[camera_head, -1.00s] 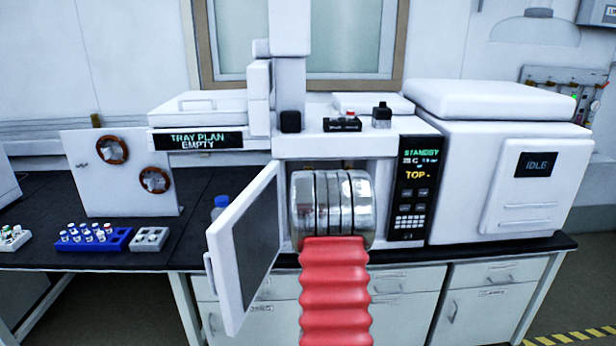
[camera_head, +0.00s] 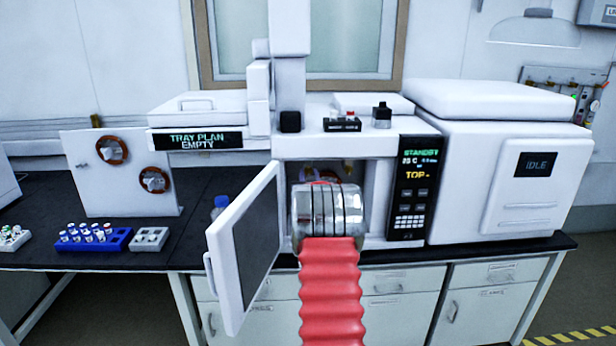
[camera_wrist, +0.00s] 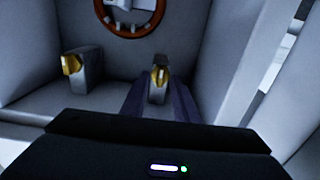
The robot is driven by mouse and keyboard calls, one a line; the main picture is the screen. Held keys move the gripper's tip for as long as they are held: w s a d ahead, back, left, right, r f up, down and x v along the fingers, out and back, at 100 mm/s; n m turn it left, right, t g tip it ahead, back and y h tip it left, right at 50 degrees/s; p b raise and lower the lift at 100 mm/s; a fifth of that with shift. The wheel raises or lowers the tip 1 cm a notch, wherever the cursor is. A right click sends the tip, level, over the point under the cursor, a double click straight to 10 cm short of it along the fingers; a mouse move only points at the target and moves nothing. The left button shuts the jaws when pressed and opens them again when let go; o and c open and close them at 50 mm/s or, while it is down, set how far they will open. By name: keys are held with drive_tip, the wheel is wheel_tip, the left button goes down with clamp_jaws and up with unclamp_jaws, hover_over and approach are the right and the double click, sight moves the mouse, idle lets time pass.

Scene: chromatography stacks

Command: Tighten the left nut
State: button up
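Two brass nuts sit on grey posts inside the white oven in the wrist view. The left nut (camera_wrist: 72,65) is clear of my gripper. The right nut (camera_wrist: 158,77) lies between my gripper's (camera_wrist: 159,84) two dark fingers. The fingers stand apart, one on each side of the right post; I cannot tell whether they touch it. In the head view, my silver and red arm reaches into the open oven (camera_head: 376,200) and hides the nuts and my gripper.
An orange-brown coil (camera_wrist: 130,15) hangs on the oven's back wall. The open oven door (camera_head: 245,245) stands at the left of the opening. A blue vial rack (camera_head: 93,238) and a white panel with two coils (camera_head: 120,175) are farther left.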

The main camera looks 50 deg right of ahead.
drive_tip(key=shift+c, duration=0.3)
clamp_jaws()
drive_tip(key=shift+a, duration=0.25)
drive_tip(key=shift+d, duration=0.2)
